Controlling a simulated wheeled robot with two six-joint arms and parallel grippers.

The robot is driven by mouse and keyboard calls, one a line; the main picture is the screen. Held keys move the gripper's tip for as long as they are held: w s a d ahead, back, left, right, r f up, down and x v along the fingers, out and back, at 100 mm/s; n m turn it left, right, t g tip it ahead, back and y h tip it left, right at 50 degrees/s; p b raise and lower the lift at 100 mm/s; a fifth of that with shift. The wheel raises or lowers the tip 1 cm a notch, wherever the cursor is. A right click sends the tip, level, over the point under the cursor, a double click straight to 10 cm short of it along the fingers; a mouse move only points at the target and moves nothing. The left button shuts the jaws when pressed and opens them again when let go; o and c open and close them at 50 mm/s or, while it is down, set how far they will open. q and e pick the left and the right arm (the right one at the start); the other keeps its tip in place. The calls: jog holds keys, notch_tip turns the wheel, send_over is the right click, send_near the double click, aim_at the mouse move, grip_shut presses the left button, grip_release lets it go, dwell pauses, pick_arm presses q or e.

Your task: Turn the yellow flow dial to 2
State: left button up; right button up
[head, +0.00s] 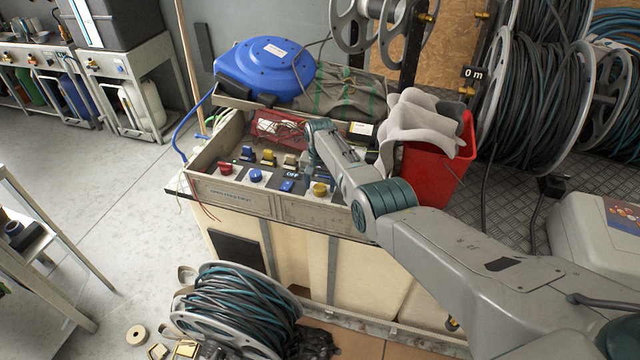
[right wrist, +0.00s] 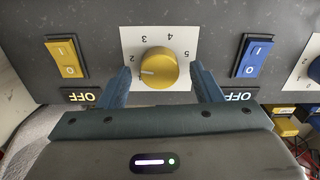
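The yellow flow dial (right wrist: 160,66) is a round knob on a white plate in the right wrist view, with upside-down numbers 2 to 5 around it. Its white pointer mark faces left and slightly down, below the 2 in the picture. The dial also shows at the panel's front row in the head view (head: 320,189). My right gripper (right wrist: 161,72) is open, one finger on each side of the dial, with small gaps visible. In the head view my right gripper (head: 311,162) is small and partly hidden over the panel. My left gripper is out of view.
A yellow switch (right wrist: 66,59) and a blue switch (right wrist: 253,57) flank the dial. A blue knob (head: 256,175) and a red knob (head: 225,168) share the panel. A red bin (head: 435,165) with grey cloth stands right, and a blue reel (head: 265,68) behind.

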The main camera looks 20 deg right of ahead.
aim_at(320, 187)
jog(key=shift+r, duration=0.3)
notch_tip(320, 187, up, 10)
dwell(0.5)
jog(key=shift+s, duration=0.1)
